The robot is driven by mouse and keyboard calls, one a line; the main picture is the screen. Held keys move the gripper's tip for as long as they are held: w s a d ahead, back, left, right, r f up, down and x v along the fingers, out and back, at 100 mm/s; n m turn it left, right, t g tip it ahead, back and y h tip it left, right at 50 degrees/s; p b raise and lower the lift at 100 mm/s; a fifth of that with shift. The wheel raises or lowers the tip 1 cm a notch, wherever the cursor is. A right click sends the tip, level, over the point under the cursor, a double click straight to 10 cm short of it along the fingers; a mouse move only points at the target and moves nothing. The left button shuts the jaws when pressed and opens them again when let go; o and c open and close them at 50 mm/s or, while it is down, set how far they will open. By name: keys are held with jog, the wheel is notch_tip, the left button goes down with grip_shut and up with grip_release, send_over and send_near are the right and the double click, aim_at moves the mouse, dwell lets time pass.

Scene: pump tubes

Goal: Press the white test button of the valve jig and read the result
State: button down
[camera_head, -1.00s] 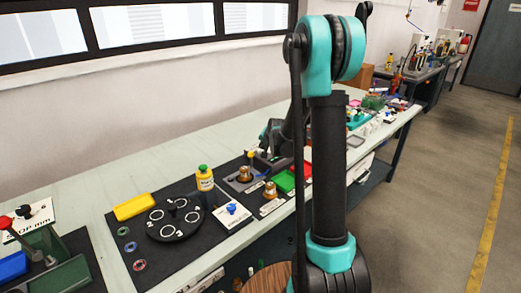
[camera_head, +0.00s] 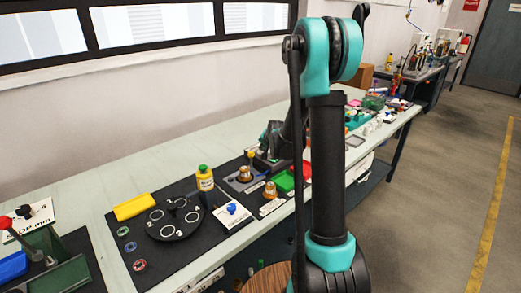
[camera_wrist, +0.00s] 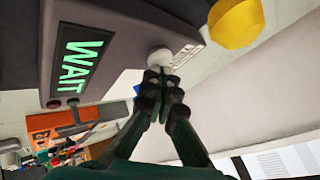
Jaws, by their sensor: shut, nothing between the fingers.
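The valve jig (camera_wrist: 125,40) is a dark grey housing, tilted in the wrist view. Its display (camera_wrist: 80,60) reads WAIT in green letters. The white test button (camera_wrist: 160,58) is a rounded cap on the housing's face. My gripper (camera_wrist: 158,80) is shut and empty, with its fingertips right at the button. They appear to touch it, but I cannot tell whether it is pressed in. A yellow knob (camera_wrist: 236,22) stands beside the button; it also shows in the head view (camera_head: 251,154). My arm hides part of the jig there.
Two small dark reddish lamps (camera_wrist: 63,102) sit below the display. Several small items crowd the bench beyond my arm.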

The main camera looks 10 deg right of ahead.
jog(key=shift+r, duration=3.45)
jog(key=s+d+f+n+g, duration=0.1)
jog(key=s+f+n, duration=0.1)
jog(key=s, duration=1.1)
jog(key=s+d+f+n+g+h, duration=0.1)
jog(key=s+f, duration=0.3)
jog(key=s, duration=0.9)
jog(key=s+d+f+n+g, duration=0.1)
jog(key=s+f+n+g, duration=0.1)
jog(key=s, duration=1.1)
jog(key=shift+s+f+n+g, duration=0.4)
jog(key=shift+f+n, duration=0.15)
jog(key=shift+n, duration=0.55)
